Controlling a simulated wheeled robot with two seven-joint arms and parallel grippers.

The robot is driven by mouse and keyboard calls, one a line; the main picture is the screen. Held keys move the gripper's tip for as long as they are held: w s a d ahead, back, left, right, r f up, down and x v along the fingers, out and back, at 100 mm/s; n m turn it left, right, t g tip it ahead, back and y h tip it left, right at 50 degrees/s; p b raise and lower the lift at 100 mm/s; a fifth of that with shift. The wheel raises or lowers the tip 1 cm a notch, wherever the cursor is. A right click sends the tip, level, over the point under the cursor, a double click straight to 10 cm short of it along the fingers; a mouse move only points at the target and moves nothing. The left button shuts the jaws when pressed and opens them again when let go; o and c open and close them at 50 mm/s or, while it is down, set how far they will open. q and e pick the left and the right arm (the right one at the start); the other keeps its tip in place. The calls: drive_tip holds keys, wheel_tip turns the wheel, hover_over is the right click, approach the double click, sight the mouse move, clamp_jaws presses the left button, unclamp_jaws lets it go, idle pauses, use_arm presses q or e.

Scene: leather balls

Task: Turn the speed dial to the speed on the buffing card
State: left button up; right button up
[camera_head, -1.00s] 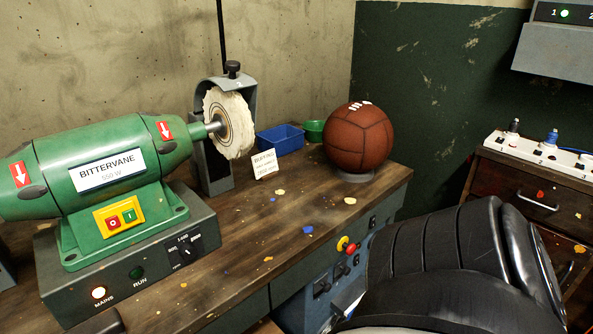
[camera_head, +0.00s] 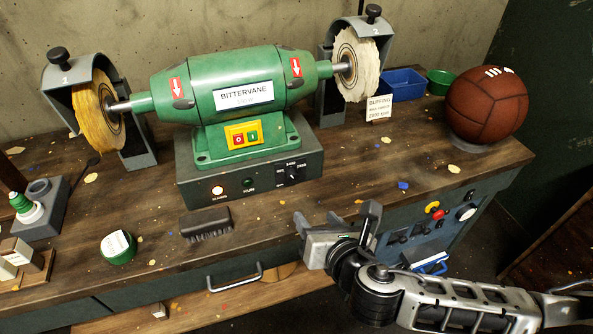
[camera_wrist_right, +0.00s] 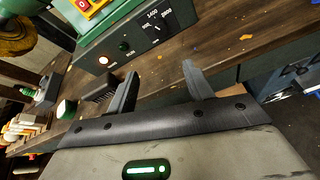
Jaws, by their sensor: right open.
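The speed dial (camera_head: 292,174) is a black knob on the front of the dark base box (camera_head: 200,195) under the green BITTERVANE machine (camera_head: 230,90). It also shows in the right wrist view (camera_wrist_right: 153,30), with printed speeds around it; its exact setting is too small to read surely. The white buffing card (camera_head: 379,108) stands by the right-hand buffing wheel; its small print is blurred. My right gripper (camera_head: 336,218) is open and empty in front of the bench edge, below and to the right of the dial, apart from it. The left gripper is not in view.
A dark brush (camera_head: 206,224) and a green tin (camera_head: 118,248) lie on the bench left of my gripper. A brown ball (camera_head: 486,104) sits on a stand at the right, near a blue tray (camera_head: 404,85). The bench top before the dial is mostly clear.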

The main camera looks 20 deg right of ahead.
drive_tip(key=n, duration=0.1)
approach(293, 179)
drive_tip(key=x, duration=0.8)
drive_tip(key=shift+w+f, duration=0.1)
drive_tip(key=c, duration=1)
